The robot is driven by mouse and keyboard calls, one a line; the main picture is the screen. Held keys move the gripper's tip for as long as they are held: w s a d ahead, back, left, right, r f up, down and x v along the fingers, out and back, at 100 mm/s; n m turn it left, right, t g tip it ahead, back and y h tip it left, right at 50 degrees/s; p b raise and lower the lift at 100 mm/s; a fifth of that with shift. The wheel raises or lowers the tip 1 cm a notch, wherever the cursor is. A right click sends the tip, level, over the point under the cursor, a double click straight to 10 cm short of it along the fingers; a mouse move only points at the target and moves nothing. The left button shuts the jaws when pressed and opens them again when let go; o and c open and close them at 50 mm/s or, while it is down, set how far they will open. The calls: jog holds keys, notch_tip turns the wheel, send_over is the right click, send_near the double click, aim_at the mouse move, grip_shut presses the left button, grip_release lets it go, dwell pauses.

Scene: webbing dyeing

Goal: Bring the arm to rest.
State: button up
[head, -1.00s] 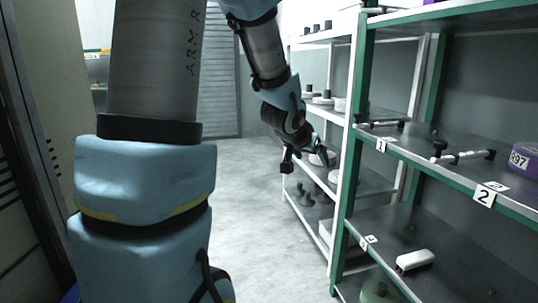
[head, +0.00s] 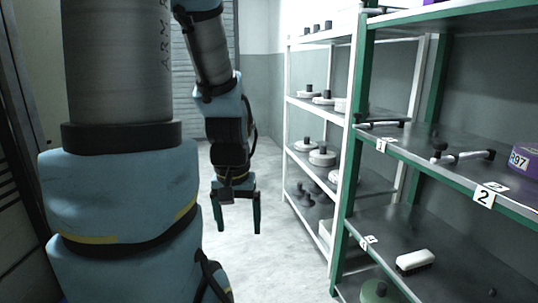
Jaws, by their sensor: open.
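My gripper (head: 237,222) hangs below my arm near the middle of the head view. Its two dark green fingers point down and stand apart, with nothing between them. The pale floor shows behind and below it. My blue and grey arm fills the left part of the view and folds over at the top.
A green-framed shelf rack (head: 352,160) stands at the right, with a white-handled brush (head: 415,259) on a lower shelf and a purple roll (head: 520,158) above. A white rack (head: 287,120) with several round weights stands behind. The floor (head: 262,262) between gripper and racks is clear.

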notch_tip(320, 180, up, 13)
jog(key=p, duration=1.1)
jog(key=shift+p, duration=0.4)
